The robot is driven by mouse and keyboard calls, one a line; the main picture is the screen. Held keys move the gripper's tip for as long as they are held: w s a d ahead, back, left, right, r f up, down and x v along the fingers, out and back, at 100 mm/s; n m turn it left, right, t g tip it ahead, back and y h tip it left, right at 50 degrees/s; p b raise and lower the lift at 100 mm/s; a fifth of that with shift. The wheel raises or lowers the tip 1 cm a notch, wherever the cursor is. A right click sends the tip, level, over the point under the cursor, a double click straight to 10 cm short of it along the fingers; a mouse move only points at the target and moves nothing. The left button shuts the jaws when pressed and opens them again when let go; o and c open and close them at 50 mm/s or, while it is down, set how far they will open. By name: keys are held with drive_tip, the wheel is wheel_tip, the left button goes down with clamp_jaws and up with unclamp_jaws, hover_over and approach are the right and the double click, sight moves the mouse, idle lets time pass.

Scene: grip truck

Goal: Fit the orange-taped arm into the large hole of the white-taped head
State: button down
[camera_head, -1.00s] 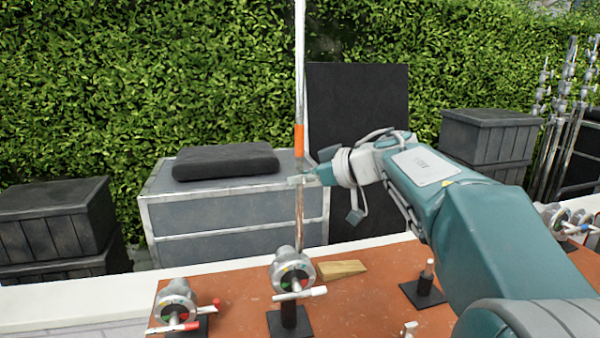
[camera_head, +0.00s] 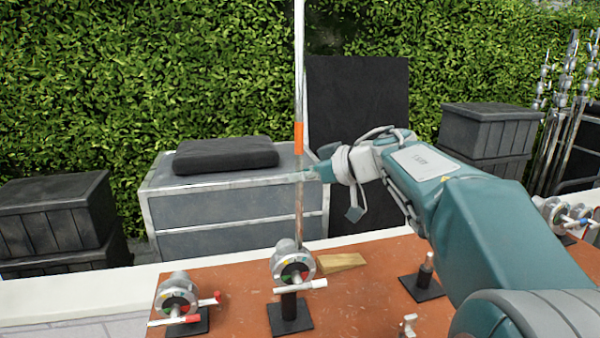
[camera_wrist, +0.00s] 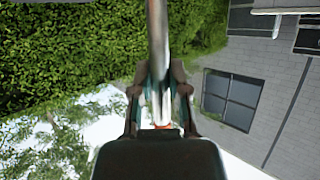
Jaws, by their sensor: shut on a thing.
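The orange-taped arm is a long, thin silver rod (camera_head: 299,85) with an orange band. It stands upright in the head view and runs out past the top edge. My gripper (camera_head: 300,176) is shut on it below the orange band. The rod also shows in the wrist view (camera_wrist: 157,40), between the fingers (camera_wrist: 160,100). The head with a white handle (camera_head: 291,262) is round and silver, on a black post and square base. The rod's lower end meets the top of this head in the picture. I cannot tell whether it is in a hole or behind it.
A similar head with red marks (camera_head: 178,298) stands at the left on the orange-brown table (camera_head: 360,300). A wooden wedge (camera_head: 341,262) lies right of the middle head. A small black stand (camera_head: 424,280) is further right. A grey case (camera_head: 230,215) stands behind.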

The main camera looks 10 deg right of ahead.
drive_tip(key=shift+f, duration=3.55)
drive_tip(key=c, duration=0.5)
unclamp_jaws()
drive_tip(key=shift+c, duration=0.2)
drive_tip(key=shift+f, duration=0.1)
approach(302, 207)
drive_tip(key=shift+v, duration=0.8)
